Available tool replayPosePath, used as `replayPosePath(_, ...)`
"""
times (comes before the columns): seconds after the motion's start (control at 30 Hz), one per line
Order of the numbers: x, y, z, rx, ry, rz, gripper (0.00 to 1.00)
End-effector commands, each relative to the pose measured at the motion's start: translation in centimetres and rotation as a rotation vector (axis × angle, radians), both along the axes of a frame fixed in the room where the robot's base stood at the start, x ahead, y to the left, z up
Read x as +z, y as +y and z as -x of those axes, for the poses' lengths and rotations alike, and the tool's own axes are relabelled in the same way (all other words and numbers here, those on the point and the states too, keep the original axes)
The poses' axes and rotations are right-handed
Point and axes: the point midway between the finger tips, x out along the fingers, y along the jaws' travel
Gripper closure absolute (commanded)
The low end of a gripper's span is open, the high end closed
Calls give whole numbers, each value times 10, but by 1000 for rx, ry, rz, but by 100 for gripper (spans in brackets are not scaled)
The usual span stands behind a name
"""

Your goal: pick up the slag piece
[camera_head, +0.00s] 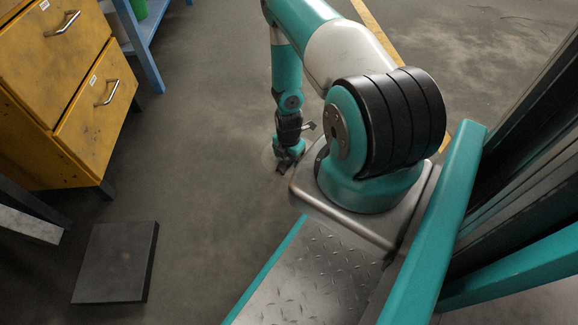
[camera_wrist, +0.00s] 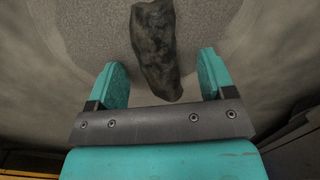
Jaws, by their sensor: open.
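The slag piece (camera_wrist: 157,48) is a dark, rough, elongated lump in the wrist view. It lies on a speckled grey, rounded patch and points lengthwise toward my gripper. My gripper (camera_wrist: 164,82) is open, with one teal finger on each side of the slag's near end. I see gaps between the fingers and the slag, and cannot tell the height between them. In the head view my gripper (camera_head: 286,168) is low near the floor beside my base, and the slag is hidden there.
A yellow drawer cabinet (camera_head: 62,80) stands at the upper left beside a blue-legged shelf (camera_head: 142,48). A dark flat slab (camera_head: 114,263) lies on the floor at the lower left. The floor (camera_head: 200,150) between the cabinet and my arm is clear.

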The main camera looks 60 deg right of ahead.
Motion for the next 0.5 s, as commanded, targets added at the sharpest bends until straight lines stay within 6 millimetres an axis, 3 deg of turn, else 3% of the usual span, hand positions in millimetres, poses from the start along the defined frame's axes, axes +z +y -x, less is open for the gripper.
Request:
replayPosePath(0.03, -9, 0, 0, 0, 0, 0, 24)
replayPosePath(0.27, -6, 0, 0, -1, 0, 1, 24)
replayPosePath(0.5, -6, 0, 0, -1, 0, 0, 79)
